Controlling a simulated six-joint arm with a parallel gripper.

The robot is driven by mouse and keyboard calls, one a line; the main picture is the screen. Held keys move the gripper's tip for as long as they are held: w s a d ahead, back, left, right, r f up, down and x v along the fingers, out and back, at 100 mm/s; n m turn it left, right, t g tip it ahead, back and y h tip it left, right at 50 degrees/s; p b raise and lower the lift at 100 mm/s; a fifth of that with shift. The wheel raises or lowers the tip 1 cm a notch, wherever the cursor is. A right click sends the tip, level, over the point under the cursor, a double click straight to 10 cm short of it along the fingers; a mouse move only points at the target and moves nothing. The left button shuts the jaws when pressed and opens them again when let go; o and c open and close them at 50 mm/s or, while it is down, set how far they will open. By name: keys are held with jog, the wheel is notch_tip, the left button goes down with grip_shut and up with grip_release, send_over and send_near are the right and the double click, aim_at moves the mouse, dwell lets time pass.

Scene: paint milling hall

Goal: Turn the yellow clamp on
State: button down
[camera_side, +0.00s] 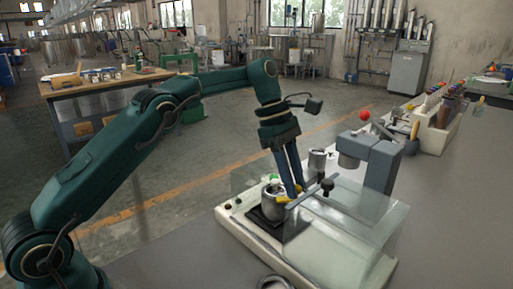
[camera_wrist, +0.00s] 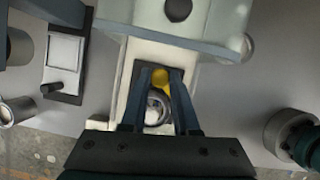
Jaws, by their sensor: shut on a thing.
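My gripper (camera_side: 297,192) points down at the machine's pale base (camera_side: 237,217), beside a metal pot (camera_side: 272,203) on a dark plate. The yellow clamp (camera_side: 283,200) shows as a small yellow piece by the pot and fingertips. In the wrist view the yellow clamp (camera_wrist: 160,79) sits between the tips of my gripper (camera_wrist: 159,73), which is shut on it. The fingers hide part of the clamp. The pot (camera_wrist: 157,104) shows between the fingers, nearer the palm. I cannot tell the clamp's exact angle.
A clear shield (camera_side: 375,215) stands around the machine's front and right. A grey column with an overhanging head (camera_side: 354,145) rises just right of my gripper. A metal can (camera_side: 317,159) stands behind. The grey bench (camera_side: 450,230) is bare at right.

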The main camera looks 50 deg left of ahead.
dwell(0.4)
jog(key=c, duration=0.7)
grip_release()
jog(key=shift+o, duration=0.2)
jog(key=shift+n, duration=0.4)
